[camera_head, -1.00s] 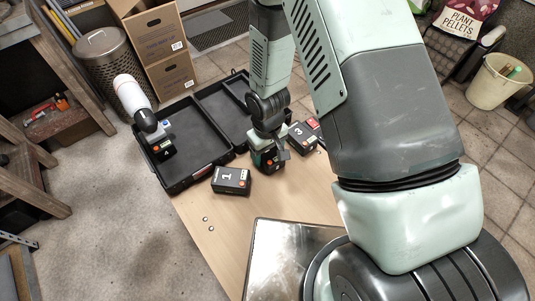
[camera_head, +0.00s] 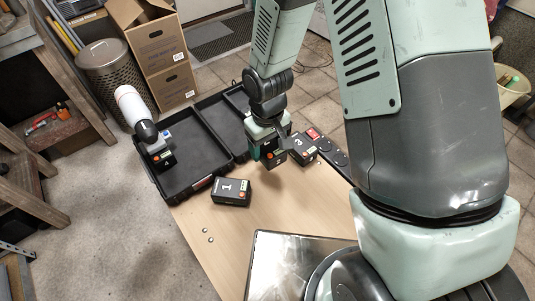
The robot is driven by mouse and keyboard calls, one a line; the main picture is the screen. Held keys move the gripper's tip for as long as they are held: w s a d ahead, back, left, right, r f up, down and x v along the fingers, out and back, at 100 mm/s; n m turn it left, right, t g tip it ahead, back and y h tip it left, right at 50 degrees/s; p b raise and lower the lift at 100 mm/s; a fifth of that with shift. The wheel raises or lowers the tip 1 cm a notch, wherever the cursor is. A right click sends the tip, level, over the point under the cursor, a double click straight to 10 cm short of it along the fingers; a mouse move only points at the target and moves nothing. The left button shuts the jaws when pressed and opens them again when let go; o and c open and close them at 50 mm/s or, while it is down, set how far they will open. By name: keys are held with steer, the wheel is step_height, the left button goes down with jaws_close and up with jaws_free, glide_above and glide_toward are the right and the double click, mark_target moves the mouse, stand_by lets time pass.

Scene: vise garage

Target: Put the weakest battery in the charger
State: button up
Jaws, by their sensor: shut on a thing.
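My gripper (camera_head: 268,147) points down over the right side of the wooden table and is shut on a dark battery (camera_head: 276,157); its number is hard to read. Battery 3 (camera_head: 303,148) is right beside the held one. Battery 1 (camera_head: 231,191) lies flat on the table to the left, with small coloured lights on top. Battery 4 (camera_head: 160,160) is on a white-and-grey tool (camera_head: 134,110) at the black case. A black device with a red part (camera_head: 314,133), seemingly the charger, lies behind battery 3, largely hidden by it and my arm.
The open black case (camera_head: 198,155) has raised walls behind the batteries. Two small metal pieces (camera_head: 207,235) lie near the table's left edge. A shiny metal plate (camera_head: 285,260) is at the front. The table between battery 1 and the plate is clear.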

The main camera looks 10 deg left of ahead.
steer(key=shift+w+a+r, duration=0.3)
steer(key=shift+w+r, duration=0.3)
steer(key=shift+r, duration=0.15)
steer(key=shift+n, duration=0.3)
steer(key=shift+w+a+f, duration=0.5)
steer(key=shift+w+a, duration=1.45)
steer(key=shift+w, duration=2.05)
steer(key=shift+w+a+f, duration=0.55)
steer(key=shift+w+a, duration=1.4)
steer(key=shift+w, duration=2.05)
steer(key=shift+w+a+f, duration=0.5)
steer(key=shift+w+a, duration=1.45)
steer(key=shift+w, duration=2.05)
steer(key=shift+f, duration=0.5)
steer(key=shift+f, duration=0.55)
steer(key=shift+f, duration=0.45)
steer(key=shift+f, duration=0.25)
